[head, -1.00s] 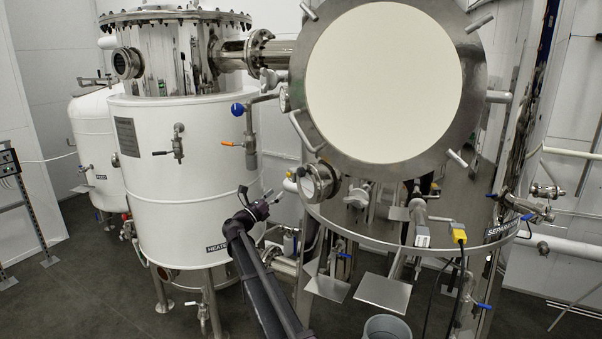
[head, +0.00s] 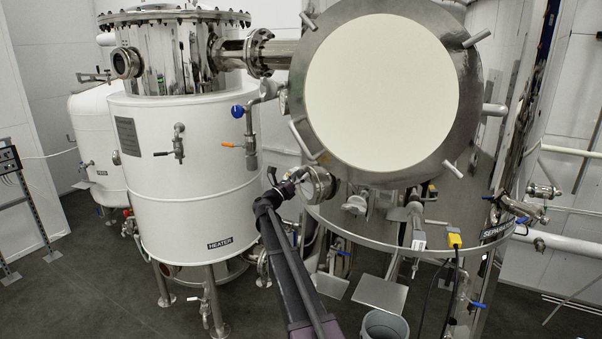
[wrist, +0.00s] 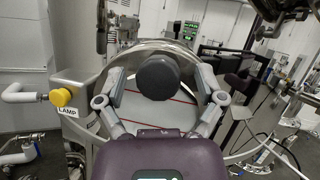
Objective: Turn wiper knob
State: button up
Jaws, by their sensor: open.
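The wiper knob, a round black knob (wrist: 158,76), sits in front of a round sight glass (wrist: 148,108) with red lines across it in the wrist view. My gripper (wrist: 160,72) is open, with one grey finger on each side of the knob. Gaps show between the fingers and the knob, so I see no contact. In the head view my gripper (head: 292,180) is at the left side of the separator's sight glass (head: 320,184). The knob is too small to make out there.
A yellow knob (wrist: 60,97) labelled LAMP is left of the sight glass. The large separator door (head: 382,85) hangs above my gripper. The white heater tank (head: 185,180) stands to the left. A grey bucket (head: 386,326) is on the floor below.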

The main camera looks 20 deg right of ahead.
jog(key=shift+d+r, duration=0.1)
jog(key=shift+d, duration=0.1)
jog(key=shift+c, duration=0.2)
jog(key=shift+a, duration=0.1)
jog(key=c, duration=1.1)
jog(key=shift+w, duration=0.1)
